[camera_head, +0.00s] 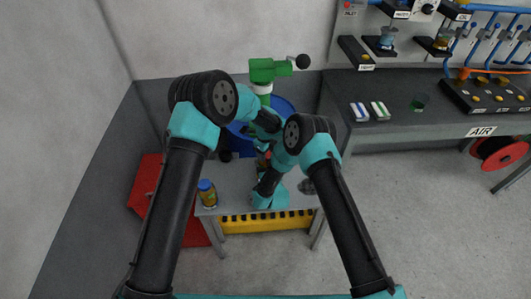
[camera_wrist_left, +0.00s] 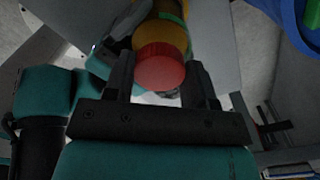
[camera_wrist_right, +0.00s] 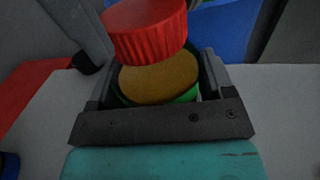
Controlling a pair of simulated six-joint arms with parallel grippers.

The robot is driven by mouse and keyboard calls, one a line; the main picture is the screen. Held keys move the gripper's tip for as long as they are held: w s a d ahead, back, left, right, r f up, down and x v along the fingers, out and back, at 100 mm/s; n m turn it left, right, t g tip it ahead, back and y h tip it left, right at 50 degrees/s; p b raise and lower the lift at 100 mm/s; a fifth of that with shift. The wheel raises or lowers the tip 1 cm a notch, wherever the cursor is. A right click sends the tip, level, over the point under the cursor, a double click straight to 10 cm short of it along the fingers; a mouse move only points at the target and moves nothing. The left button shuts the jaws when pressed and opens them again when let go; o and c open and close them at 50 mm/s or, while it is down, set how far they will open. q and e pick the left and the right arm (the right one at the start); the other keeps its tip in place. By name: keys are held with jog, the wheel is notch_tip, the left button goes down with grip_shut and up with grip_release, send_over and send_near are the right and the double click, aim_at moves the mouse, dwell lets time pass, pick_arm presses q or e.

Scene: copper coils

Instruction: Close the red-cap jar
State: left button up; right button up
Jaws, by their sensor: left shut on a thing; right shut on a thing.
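The red cap (camera_wrist_left: 161,66) sits between the fingers of my left gripper (camera_wrist_left: 160,74) in the left wrist view, and this gripper is shut on it. My right gripper (camera_wrist_right: 157,76) is shut on the open jar (camera_wrist_right: 158,79), which has a green band and yellow-brown contents. In the right wrist view the red cap (camera_wrist_right: 146,30) is above the jar mouth, a little to the left, and hides part of its far rim. I cannot tell how large the gap between them is. In the head view my arms mostly hide the jar and cap.
A blue-capped jar (camera_head: 207,193) stands on the left of the small table (camera_head: 235,185). A blue drum (camera_head: 284,106) with a green fitting (camera_head: 266,72) is behind. A yellow crate (camera_head: 265,222) is below the tabletop, and a red box (camera_head: 147,185) is at left.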

pick_arm(q)
jog(key=m, duration=0.8)
jog(key=shift+d, duration=0.1)
jog(key=m, duration=0.3)
jog(key=shift+m, duration=0.4)
jog(key=m, duration=0.4)
jog(key=shift+d+m, duration=0.15)
jog(key=shift+m, duration=0.25)
jog(key=o, duration=0.9)
jog(key=shift+r, duration=2.2)
